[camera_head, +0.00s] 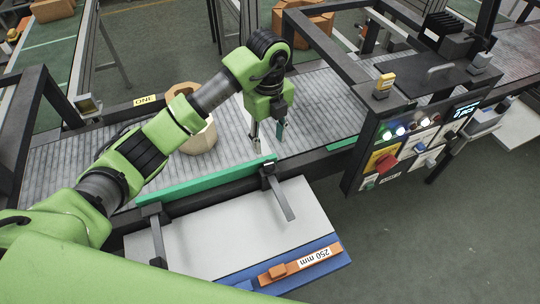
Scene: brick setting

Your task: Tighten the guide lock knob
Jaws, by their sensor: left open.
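The green guide rail (212,180) runs along the near edge of the roller conveyor (65,165). A dark clamp block (268,168) with a grey arm sits at the rail's right end, and a similar one (151,210) sits at its left. I cannot tell for certain which part is the lock knob. My left gripper (268,134) is open and points down over the conveyor, just behind the right clamp and apart from it. Nothing shows between its fingers. My right gripper is not in view.
A control panel (400,155) stands at the right.

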